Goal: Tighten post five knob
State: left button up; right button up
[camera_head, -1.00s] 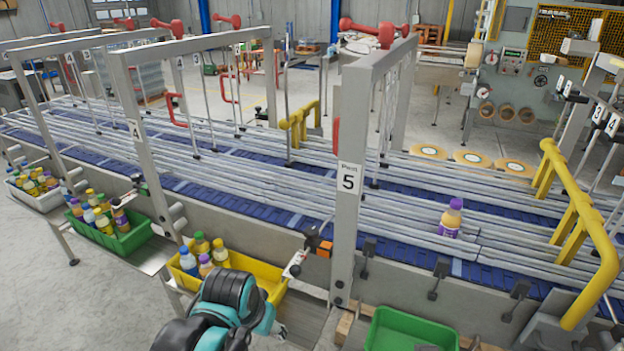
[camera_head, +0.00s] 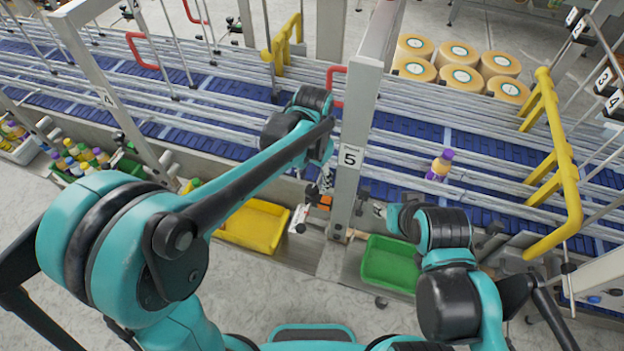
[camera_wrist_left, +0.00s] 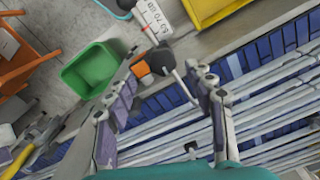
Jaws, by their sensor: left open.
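Post five is the grey upright with the "5" label (camera_head: 349,158) in the head view. An orange block (camera_head: 325,202) sits low on its left side. In the left wrist view a black knob (camera_wrist_left: 158,60) with the orange block (camera_wrist_left: 141,69) shows ahead of my left gripper, with a thin metal rod beside it. My left gripper (camera_head: 322,186) is open and empty by the post's left side. In the wrist view its fingers (camera_wrist_left: 165,95) are spread, with the knob beyond the gap, apparently untouched. My right gripper (camera_head: 378,209) is near the post's right side; its fingers are too small to judge.
A yellow bin (camera_head: 252,226) and a green bin (camera_head: 391,263) stand below the rails on either side of the post. A yellow guard rail (camera_head: 562,165) is at right. A printed card (camera_wrist_left: 155,18) is near the knob.

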aim_at(312, 189)
pick_arm(q)
jog(key=f, duration=0.3)
jog(key=shift+w+f, duration=0.3)
jog(key=shift+f, duration=0.1)
jog(key=shift+s+f, duration=0.1)
jog(key=shift+f, duration=0.2)
jog(key=shift+s, duration=0.1)
jog(key=c, duration=1.2)
jog(key=shift+o, duration=0.2)
